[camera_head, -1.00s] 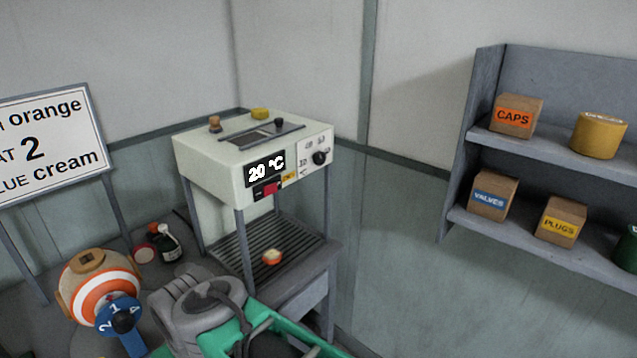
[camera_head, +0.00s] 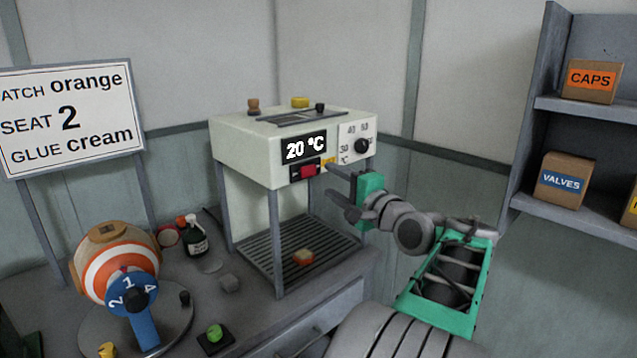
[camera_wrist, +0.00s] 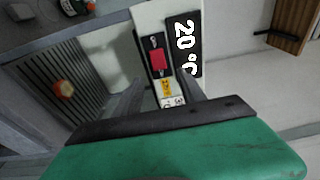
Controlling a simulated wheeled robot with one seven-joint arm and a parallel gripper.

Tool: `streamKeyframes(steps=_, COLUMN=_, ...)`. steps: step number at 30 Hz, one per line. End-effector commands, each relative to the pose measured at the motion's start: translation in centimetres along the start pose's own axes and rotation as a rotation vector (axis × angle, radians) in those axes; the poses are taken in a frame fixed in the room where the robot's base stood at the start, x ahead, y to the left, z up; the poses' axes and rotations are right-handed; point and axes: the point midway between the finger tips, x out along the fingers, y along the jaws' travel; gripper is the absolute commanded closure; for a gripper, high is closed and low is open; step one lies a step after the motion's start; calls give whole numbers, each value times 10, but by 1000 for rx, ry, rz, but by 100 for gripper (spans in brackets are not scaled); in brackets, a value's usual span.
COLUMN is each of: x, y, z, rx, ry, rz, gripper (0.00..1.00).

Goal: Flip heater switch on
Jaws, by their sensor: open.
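The heater (camera_head: 235,150) is a pale box on legs over a slatted shelf. Its display (camera_head: 303,147) reads 20 °C. The red heater switch (camera_head: 309,171) sits in a dark plate below the display. It also shows in the wrist view (camera_wrist: 157,60), just beyond my fingers. A black round dial (camera_head: 361,146) with temperature marks is to the right. My gripper (camera_head: 332,181) is open and empty, just below and right of the switch. In the wrist view the fingers of my gripper (camera_wrist: 160,88) point at the panel, apart from the switch as far as I can tell.
An orange-and-white ball (camera_head: 118,272) with a blue numbered dial (camera_head: 133,293) stands at left. A dark bottle (camera_head: 195,238) is behind it. A sign (camera_head: 72,120) stands at left; a shelf with boxes (camera_head: 564,185) is at right.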

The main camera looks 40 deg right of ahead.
Motion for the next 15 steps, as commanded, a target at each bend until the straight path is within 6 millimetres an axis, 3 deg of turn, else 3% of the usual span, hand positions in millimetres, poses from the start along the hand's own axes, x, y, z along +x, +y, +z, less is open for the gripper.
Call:
streamKeyframes(steps=7, x=48, y=-1, z=3, rx=-2, ry=-6, rz=3, gripper=53)
streamKeyframes(steps=15, x=62, y=0, z=2, rx=-4, ry=-2, rz=4, gripper=53)
